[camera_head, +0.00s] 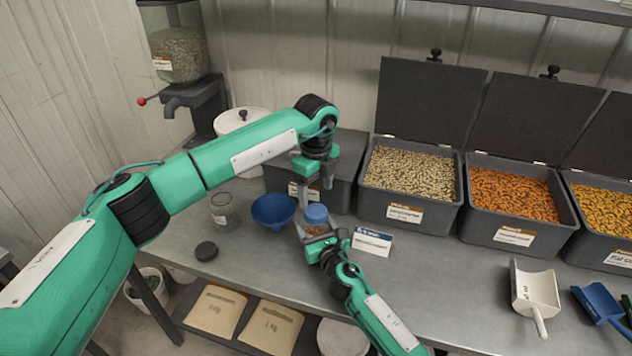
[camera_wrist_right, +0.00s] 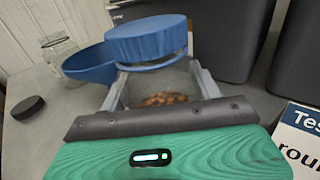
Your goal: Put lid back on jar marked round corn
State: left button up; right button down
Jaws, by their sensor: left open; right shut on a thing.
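A small glass jar (camera_head: 317,230) with orange-brown corn stands on the bench; its contents also show in the right wrist view (camera_wrist_right: 163,99). A blue lid (camera_head: 316,213) sits at the jar's mouth, and the lid (camera_wrist_right: 147,38) looks slightly tilted in the wrist view. I cannot tell whether it is fully seated. My right gripper (camera_head: 316,233) is shut around the jar's body. My left gripper (camera_head: 316,194) is open, pointing down just above the lid. A blue-edged card (camera_head: 372,242) stands right of the jar; the wrist view shows part of its "roun" text (camera_wrist_right: 302,140).
A blue funnel (camera_head: 273,211), an open glass jar (camera_head: 223,212) and a black lid (camera_head: 206,251) are to the left. Open seed bins (camera_head: 408,185) line the back right. A white scoop (camera_head: 535,293) and a blue scoop (camera_head: 598,305) lie at right.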

aim_at(316, 210)
pick_arm(q)
notch_tip(316, 210, down, 6)
jog(key=shift+r, duration=0.1)
dwell(0.4)
